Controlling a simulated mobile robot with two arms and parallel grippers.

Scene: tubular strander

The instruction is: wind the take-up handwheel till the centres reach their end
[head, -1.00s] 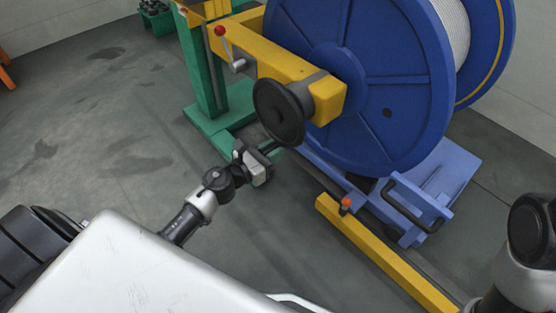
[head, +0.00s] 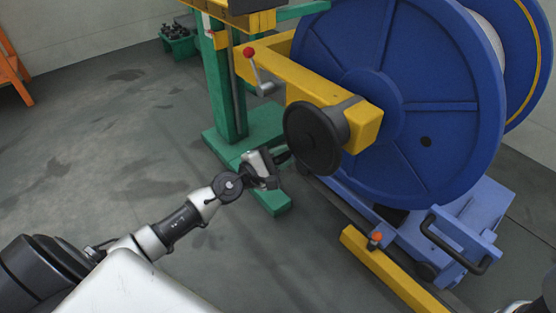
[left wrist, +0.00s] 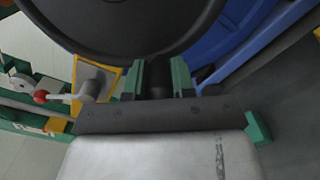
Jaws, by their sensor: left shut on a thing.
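The take-up handwheel (head: 312,140) is a dark round disc on the end of a yellow arm (head: 362,124), in front of the big blue reel (head: 440,100). In the left wrist view the handwheel (left wrist: 120,22) fills the top. My left gripper (head: 279,160) is at the wheel's lower left edge. In the left wrist view its green-sided fingers (left wrist: 158,78) are shut on the wheel's dark handle (left wrist: 157,82), mostly hidden between them. The centres where the arm meets the reel are hidden. My right gripper is out of view.
A red-knobbed lever (head: 254,66) sits on the yellow arm above the wheel. A green post (head: 225,90) stands behind my gripper. A yellow floor rail (head: 385,272) and a blue cart with a black handle (head: 452,246) lie right.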

